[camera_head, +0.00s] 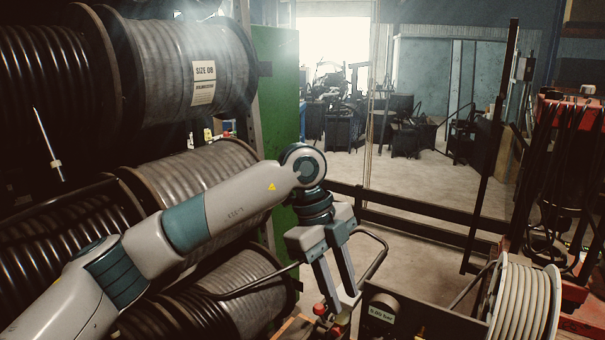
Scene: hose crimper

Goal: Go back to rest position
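My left arm reaches in from the left across the hose reels. My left gripper (342,300) points down near the middle of the view, with a gap between its two fingers and nothing visible held in it. Its fingertips are just above small red parts (337,331) at the bottom edge; I cannot tell whether they touch. My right gripper is not in view.
Large hose reels (190,65) stand on a rack at the left, one with a "SIZE 08" label (204,82). A dark rail (430,230) crosses behind the gripper. A pale hose reel (522,305) and red equipment (578,130) stand at the right. Open floor (430,190) lies beyond.

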